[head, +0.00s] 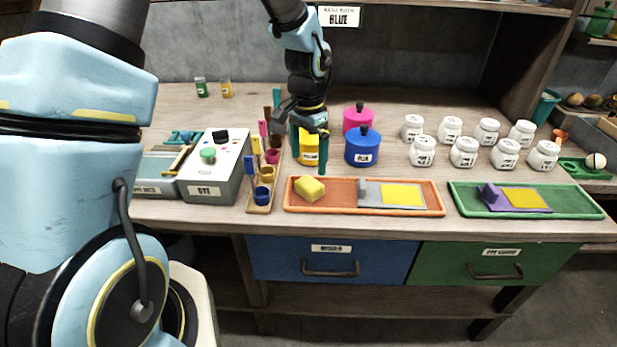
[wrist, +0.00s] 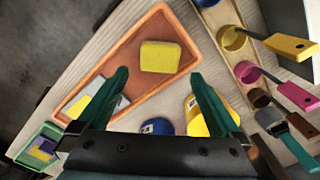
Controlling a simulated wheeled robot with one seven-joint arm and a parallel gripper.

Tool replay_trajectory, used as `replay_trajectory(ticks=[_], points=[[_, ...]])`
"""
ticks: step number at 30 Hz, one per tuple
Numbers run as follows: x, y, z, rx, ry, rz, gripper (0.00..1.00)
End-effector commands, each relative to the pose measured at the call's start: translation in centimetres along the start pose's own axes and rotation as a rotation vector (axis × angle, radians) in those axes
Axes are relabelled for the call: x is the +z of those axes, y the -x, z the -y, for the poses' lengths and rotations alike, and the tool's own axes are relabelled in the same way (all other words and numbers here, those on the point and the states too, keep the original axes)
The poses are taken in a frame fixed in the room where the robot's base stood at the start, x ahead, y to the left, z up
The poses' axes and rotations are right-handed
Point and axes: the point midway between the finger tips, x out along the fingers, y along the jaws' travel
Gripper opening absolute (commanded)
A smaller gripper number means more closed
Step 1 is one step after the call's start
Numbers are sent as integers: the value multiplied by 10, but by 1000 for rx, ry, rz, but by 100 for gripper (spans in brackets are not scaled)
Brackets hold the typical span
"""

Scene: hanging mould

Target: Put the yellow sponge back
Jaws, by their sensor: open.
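The yellow sponge (head: 310,188) lies at the left end of the orange tray (head: 335,207) on the bench. It also shows in the wrist view (wrist: 161,56), inside the tray and beyond my fingertips. My gripper (head: 309,145) is above the bench, behind the sponge and in front of the yellow pot (head: 308,158). In the wrist view, the two green fingers of my gripper (wrist: 161,80) are wide apart with nothing between them. The sponge is clear of both fingers. The tray also holds a grey tool and a yellow-and-grey plate (head: 402,195) at its right end.
A rack of coloured scoops (head: 260,198) stands left of the tray, beside a grey device (head: 214,168). Blue (head: 363,148) and pink (head: 357,116) pots stand behind the tray. Several white jars (head: 464,151) stand at the right. A green tray (head: 560,205) lies right of the orange one.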

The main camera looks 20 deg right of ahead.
Motion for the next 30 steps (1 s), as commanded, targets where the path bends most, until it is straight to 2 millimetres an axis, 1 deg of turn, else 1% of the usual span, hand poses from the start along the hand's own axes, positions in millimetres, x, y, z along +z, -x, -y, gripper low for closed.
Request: replay_trajectory(ticks=[3, 6, 13, 14, 16, 17, 20, 21, 23, 24, 27, 30], points=[[0, 17, 1, -2, 1, -2, 100], [0, 26, 0, -1, 1, -1, 100], [1, 32, 1, 0, 3, 0, 100], [4, 32, 3, -1, 12, 0, 100], [18, 38, 14, -8, 65, -3, 100], [30, 40, 22, -12, 105, -5, 100], [85, 54, 51, -31, 304, -21, 100], [113, 60, 61, -39, 403, -30, 100], [154, 66, 72, -49, 552, -44, 100], [180, 71, 76, -57, 649, -56, 100], [238, 77, 77, -69, 872, -83, 100], [276, 80, 71, -76, 1030, -105, 100]])
